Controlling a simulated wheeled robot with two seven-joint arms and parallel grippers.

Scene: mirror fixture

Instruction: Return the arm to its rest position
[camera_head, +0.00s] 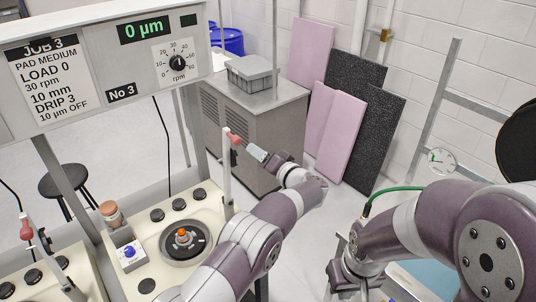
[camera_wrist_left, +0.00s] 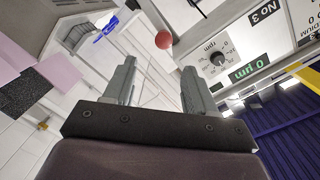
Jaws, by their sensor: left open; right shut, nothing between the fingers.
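My left arm (camera_head: 262,222) reaches up from the bottom middle of the head view. Its left gripper (camera_head: 256,152) is near the red-tipped lever (camera_head: 233,139), to the right of the tip in the picture. In the left wrist view the fingers of my left gripper (camera_wrist_left: 160,85) are apart with nothing between them. The lever's red knob (camera_wrist_left: 163,40) appears beyond the fingertips, apart from them. My right arm (camera_head: 440,235) fills the lower right of the head view. Its gripper is not clearly seen.
The machine panel (camera_head: 80,60) overhangs the upper left. Below it are a round dark plate (camera_head: 187,255) with an orange knob (camera_head: 183,235), and a blue-knobbed block (camera_head: 128,262). A grey cabinet (camera_head: 262,125) and leaning pads (camera_head: 340,135) stand behind. Floor shows at centre right.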

